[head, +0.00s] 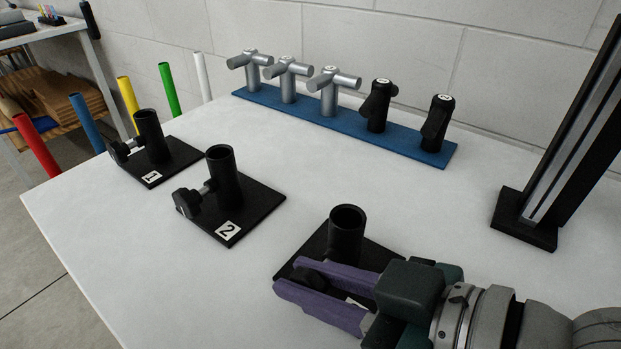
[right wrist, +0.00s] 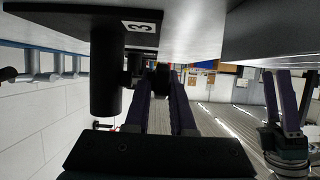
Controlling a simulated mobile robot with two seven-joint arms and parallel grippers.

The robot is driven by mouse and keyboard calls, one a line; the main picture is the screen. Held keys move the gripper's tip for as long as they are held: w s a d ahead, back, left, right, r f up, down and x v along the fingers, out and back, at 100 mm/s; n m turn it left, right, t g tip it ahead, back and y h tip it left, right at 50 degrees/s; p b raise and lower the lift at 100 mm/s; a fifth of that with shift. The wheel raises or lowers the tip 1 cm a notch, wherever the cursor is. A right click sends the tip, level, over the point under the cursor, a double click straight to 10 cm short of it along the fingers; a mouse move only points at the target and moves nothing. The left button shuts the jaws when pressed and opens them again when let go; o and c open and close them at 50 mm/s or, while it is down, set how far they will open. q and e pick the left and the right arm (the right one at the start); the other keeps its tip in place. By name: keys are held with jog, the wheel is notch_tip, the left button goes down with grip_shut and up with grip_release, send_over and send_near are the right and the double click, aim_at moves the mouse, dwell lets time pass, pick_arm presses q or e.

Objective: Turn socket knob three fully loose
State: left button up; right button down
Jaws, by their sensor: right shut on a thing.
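Socket three is a black upright tube (head: 346,232) on a square black base (head: 375,255) at the front of the table. Its dark knob (head: 310,279) sits on the tube's left side, partly hidden by purple fingers. My right gripper (head: 289,274) comes from the right and is shut on this knob. The right wrist view, upside down, shows the tube (right wrist: 107,75), the "3" label (right wrist: 141,27) and the knob (right wrist: 160,76) between the fingertips. My left gripper (right wrist: 290,95) shows at the right of that view, fingers apart and empty, away from the sockets.
Sockets one (head: 150,138) and two (head: 221,178) stand to the left with side knobs. A blue rack (head: 408,145) at the back holds several grey and black T-shaped pieces. A dark post (head: 560,150) stands at the right. The table middle is clear.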

jog(key=g+h+p, duration=0.1)
jog(key=p, duration=0.3)
jog(key=g+h+p, duration=0.1)
jog(key=h+p, duration=0.1)
jog(key=p, duration=0.2)
jog(key=shift+w+a+r+g, duration=0.1)
jog(key=shift+a+r+g, duration=0.05)
jog(key=shift+r+g, duration=0.2)
jog(key=shift+f+g+h+p, duration=0.2)
jog(key=shift+g+h+p, duration=0.15)
jog(key=shift+h+p, duration=0.6)
jog(key=shift+f+g+p, duration=0.15)
jog(key=shift+g+p, duration=0.15)
jog(key=shift+p, duration=0.05)
jog(key=shift+h, duration=0.25)
jog(key=c, duration=0.8)
grip_release()
jog(key=shift+o, duration=0.2)
